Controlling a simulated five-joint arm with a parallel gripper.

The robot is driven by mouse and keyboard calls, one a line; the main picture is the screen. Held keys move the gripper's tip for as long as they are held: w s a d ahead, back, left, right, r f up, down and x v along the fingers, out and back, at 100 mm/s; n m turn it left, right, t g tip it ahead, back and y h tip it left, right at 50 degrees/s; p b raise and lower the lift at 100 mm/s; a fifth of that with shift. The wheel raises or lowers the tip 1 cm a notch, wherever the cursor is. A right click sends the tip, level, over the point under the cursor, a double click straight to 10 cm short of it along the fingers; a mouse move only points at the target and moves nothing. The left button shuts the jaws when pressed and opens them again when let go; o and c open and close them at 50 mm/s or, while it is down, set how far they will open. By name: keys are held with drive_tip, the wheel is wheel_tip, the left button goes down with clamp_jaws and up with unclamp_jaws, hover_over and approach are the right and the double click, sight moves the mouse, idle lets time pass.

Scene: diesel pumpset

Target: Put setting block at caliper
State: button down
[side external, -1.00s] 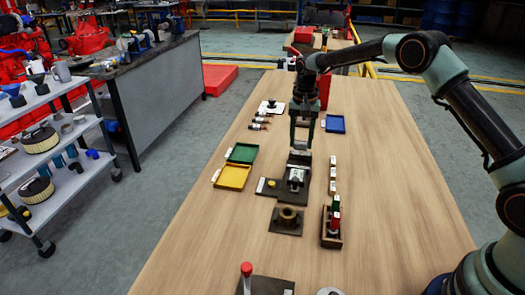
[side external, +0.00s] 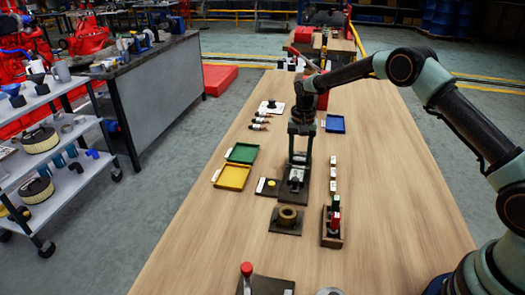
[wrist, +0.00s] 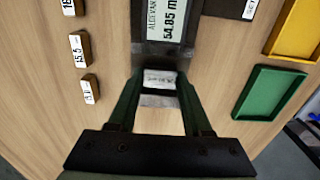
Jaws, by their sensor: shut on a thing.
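My gripper (side external: 299,160) is shut on a small pale setting block (wrist: 159,79). In the wrist view my fingers (wrist: 159,88) reach either side of its labelled face; the label is too small to read. The caliper (side external: 294,186) is a dark plate with a pale reading panel, just below my gripper in the side view. In the wrist view its panel (wrist: 165,20) reads about 54.85 and lies just beyond the block. I cannot tell whether the block touches the caliper.
Several labelled blocks (wrist: 82,48) stand in a row beside the caliper. A green tray (wrist: 270,92) and a yellow tray (side external: 232,177) lie on its other side.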

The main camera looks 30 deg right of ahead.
drive_tip(key=shift+f, duration=0.3)
idle(0.7)
drive_tip(key=shift+c, duration=1.3)
unclamp_jaws()
drive_tip(key=shift+r, duration=3.45)
drive_tip(key=shift+r, duration=0.1)
